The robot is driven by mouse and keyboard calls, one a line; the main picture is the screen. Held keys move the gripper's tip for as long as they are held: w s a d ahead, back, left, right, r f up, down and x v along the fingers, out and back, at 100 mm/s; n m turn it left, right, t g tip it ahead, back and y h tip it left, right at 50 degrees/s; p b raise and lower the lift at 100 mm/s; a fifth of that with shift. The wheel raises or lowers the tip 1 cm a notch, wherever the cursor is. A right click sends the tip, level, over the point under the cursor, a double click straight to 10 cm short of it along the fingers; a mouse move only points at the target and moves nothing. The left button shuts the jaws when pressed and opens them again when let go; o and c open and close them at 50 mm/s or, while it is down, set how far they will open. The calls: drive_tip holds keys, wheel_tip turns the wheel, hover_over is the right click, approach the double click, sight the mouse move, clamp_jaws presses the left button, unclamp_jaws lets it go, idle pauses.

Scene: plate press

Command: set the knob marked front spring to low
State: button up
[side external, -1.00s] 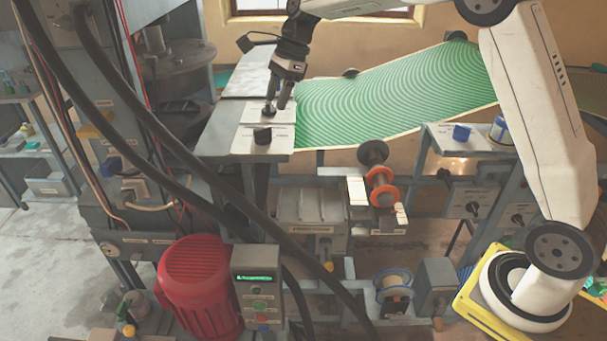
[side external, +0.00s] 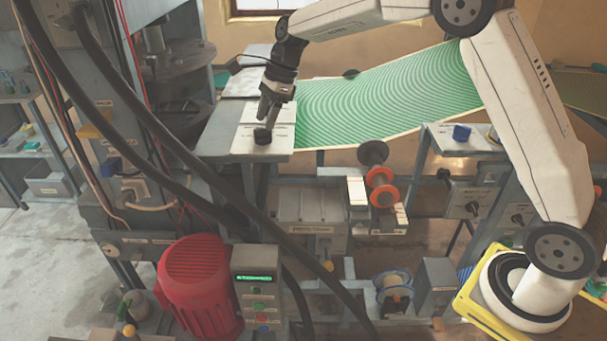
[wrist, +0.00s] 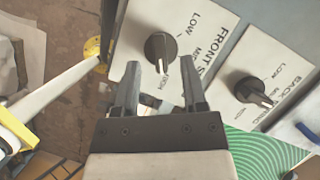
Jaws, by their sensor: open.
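The front spring knob (wrist: 160,46) is black and round, on a white plate whose lettering is partly cut off; LOW (wrist: 200,17) shows at the upper right. Its white pointer mark faces down in the wrist view, towards the HIGH end. My gripper (wrist: 160,68) is open, its two fingertips just below the knob on either side, in the picture. In the side view my gripper (side external: 267,119) points down right above the front knob (side external: 262,135). Contact cannot be told. A second black knob (wrist: 255,91), on the back spring plate, is hidden behind my gripper in the side view.
A green patterned sheet (side external: 395,105) slopes up right of the knob plates. Thick black hoses (side external: 165,125) cross in front at the left. A red motor (side external: 198,285) stands below. A blue knob (side external: 461,133) sits on a separate grey bench at right.

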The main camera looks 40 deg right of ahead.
sight(263, 135)
drive_tip(key=shift+x, duration=1.2)
clamp_jaws()
